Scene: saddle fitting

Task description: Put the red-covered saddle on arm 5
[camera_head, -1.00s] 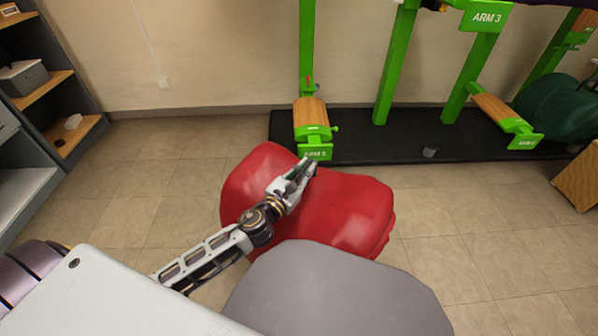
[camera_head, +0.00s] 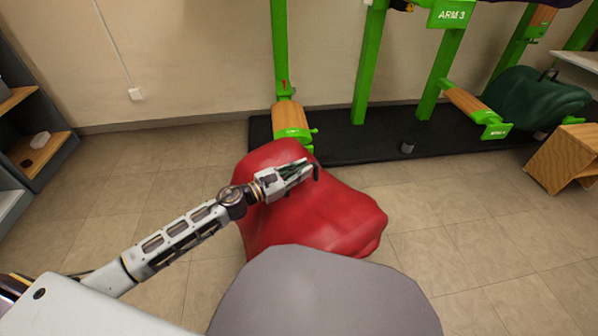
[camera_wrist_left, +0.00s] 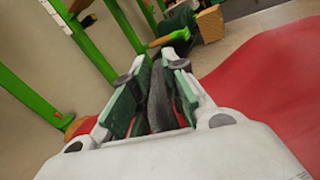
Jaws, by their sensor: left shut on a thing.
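The red-covered saddle (camera_head: 335,220) hangs from my left gripper (camera_head: 308,170) in front of the green rack in the head view. My left gripper is shut on a dark part at the saddle's top, seen between its fingers in the left wrist view (camera_wrist_left: 157,95). The red cover (camera_wrist_left: 275,85) fills the right of that view. Arm 5, with a wooden top (camera_head: 291,119) and green end, is just beyond the saddle, its end plate partly hidden by the red cover. I cannot tell whether they touch. My right gripper is not in view.
The arm marked ARM 3 (camera_head: 452,14) is higher on the rack. A lower wooden arm (camera_head: 470,103) is at right, near a green-covered saddle (camera_head: 535,98) and a wooden box (camera_head: 562,158). A shelf (camera_head: 35,150) stands at left. The tiled floor between is clear.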

